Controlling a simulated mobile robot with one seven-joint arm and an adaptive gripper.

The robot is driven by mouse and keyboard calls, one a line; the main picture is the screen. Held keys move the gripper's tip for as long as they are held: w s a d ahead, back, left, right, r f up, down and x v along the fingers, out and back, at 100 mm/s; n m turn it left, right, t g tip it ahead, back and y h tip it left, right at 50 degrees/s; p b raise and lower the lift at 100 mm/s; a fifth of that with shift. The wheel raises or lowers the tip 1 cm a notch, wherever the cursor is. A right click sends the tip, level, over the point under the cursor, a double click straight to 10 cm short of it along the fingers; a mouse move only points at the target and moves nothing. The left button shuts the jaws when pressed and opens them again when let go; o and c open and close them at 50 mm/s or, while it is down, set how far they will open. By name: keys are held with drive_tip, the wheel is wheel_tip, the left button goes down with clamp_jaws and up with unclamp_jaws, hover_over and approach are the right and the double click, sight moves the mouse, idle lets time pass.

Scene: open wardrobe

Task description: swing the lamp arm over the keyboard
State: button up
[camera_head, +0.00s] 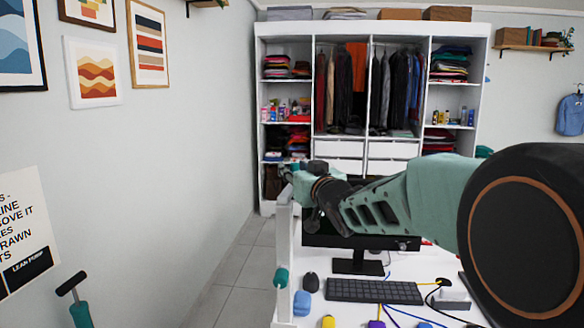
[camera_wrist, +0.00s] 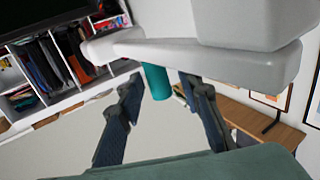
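A pale grey bar (camera_wrist: 200,50), which looks like the lamp arm, crosses the top of the wrist view. A teal cylinder (camera_wrist: 155,82) hangs under it. My gripper (camera_wrist: 160,92) has its two dark blue fingers apart, with the cylinder between the tips and narrow gaps showing on both sides. In the head view my gripper (camera_head: 290,172) is at the top of a pale upright piece (camera_head: 284,235) at the desk's left edge; a teal knob (camera_head: 281,278) is lower on it. The lamp's shape is mostly hidden. The dark keyboard (camera_head: 374,291) lies on the desk, right of that piece.
A black monitor (camera_head: 357,240) stands behind the keyboard. A blue item (camera_head: 302,303), a dark mouse (camera_head: 311,282), cables and small coloured things lie around it on the white desk (camera_head: 405,265). The open wardrobe (camera_head: 340,148) is behind.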

clamp_jaws()
idle(0.3)
